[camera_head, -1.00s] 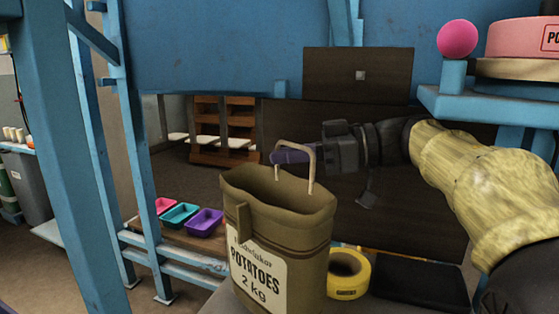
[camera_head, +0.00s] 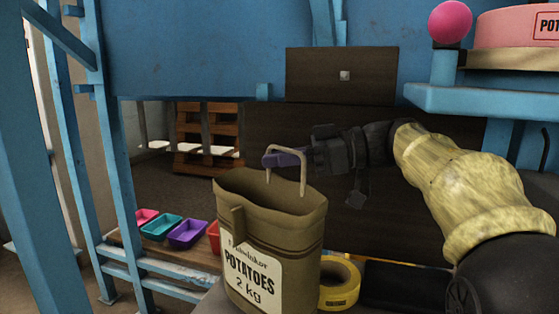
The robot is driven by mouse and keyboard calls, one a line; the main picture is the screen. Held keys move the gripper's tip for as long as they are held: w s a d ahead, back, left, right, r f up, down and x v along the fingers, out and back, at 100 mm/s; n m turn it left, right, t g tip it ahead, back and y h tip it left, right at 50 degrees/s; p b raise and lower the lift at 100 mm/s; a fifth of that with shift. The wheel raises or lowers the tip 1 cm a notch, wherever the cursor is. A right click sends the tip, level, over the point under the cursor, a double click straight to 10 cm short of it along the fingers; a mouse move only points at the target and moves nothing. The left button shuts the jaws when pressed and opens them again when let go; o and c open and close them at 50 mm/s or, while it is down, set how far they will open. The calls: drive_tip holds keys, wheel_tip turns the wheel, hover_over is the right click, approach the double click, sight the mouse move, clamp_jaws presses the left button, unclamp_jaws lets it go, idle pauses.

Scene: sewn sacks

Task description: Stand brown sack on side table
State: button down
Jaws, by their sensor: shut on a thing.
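The brown sack (camera_head: 268,232) is upright in the lower middle of the head view, with a label reading potatoes, 2 kg. Its open top faces up and a pale loop handle (camera_head: 303,160) rises from the far rim. My gripper (camera_head: 285,159) reaches in from the right and its purple fingers are shut on the handle. The grey surface (camera_head: 208,303) at the sack's lower left shows only in part. The sack's base is cut off by the picture's bottom edge, so I cannot tell whether it rests on that surface.
A yellow tape roll (camera_head: 340,284) lies right behind the sack. Pink, teal (camera_head: 161,227), purple (camera_head: 187,234) and red trays stand at the left on a low bench. Blue posts (camera_head: 120,180) rise at the left. A blue shelf (camera_head: 440,98) holds a pink ball (camera_head: 450,22) and a pink tin.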

drive_tip(key=shift+s+a+f+b, duration=0.1)
drive_tip(key=shift+f+b, duration=0.85)
drive_tip(key=shift+b, duration=0.15)
drive_tip(key=c, duration=1.9)
unclamp_jaws()
drive_tip(key=shift+f, duration=0.15)
drive_tip(key=o, duration=0.4)
drive_tip(key=shift+c, duration=0.2)
drive_tip(key=shift+d, duration=0.2)
